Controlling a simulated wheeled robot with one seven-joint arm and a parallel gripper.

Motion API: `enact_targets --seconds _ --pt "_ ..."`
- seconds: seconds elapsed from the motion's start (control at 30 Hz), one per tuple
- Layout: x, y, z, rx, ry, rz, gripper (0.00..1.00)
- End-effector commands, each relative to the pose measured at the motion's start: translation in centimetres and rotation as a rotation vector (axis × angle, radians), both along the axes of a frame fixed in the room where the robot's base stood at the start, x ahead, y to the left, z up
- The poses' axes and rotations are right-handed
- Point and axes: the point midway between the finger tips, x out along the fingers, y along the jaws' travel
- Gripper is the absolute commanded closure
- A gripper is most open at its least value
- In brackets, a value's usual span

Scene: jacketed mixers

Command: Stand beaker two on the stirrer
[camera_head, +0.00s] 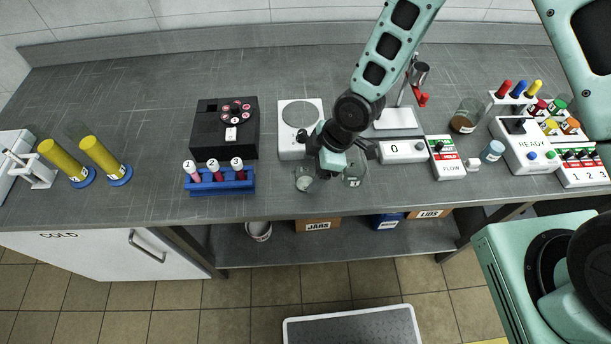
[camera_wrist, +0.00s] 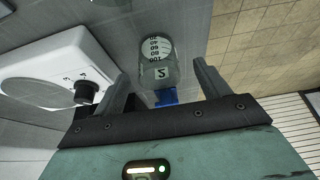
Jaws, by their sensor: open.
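Beaker two (camera_head: 304,181) is a clear glass beaker on the bench, just in front of the stirrer (camera_head: 300,144). My gripper (camera_head: 317,166) is open and close to the beaker. In the wrist view the fingers of my gripper (camera_wrist: 163,82) stand one on each side of the line to the beaker; contact cannot be told. The stirrer (camera_wrist: 48,65) is white with a black knob, at the left there. Its round plate is bare in the head view.
Another clear beaker (camera_head: 353,173) stands to the right. A blue tube rack (camera_head: 220,185) with capped tubes is to the left, in front of a black device (camera_head: 207,140). A white scale (camera_head: 404,152) reading 0 is to the right. The bench's front edge is close.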

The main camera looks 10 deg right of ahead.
Motion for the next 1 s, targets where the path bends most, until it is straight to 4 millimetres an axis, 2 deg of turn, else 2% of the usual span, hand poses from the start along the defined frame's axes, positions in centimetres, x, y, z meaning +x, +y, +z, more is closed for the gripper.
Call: enact_targets --seconds 0.4,0.67,0.7,0.87,1.0 --pt "0.3 1.7 -3.9 -0.001 0.001 0.002 0.25" --pt "0.3 1.8 -4.2 -0.001 0.001 0.001 0.25" --pt "0.3 1.8 -4.2 -0.001 0.001 0.001 0.28" --pt "0.3 1.8 -4.2 -0.001 0.001 0.001 0.73" --pt "0.3 1.8 -4.2 0.0 0.001 0.001 0.78"
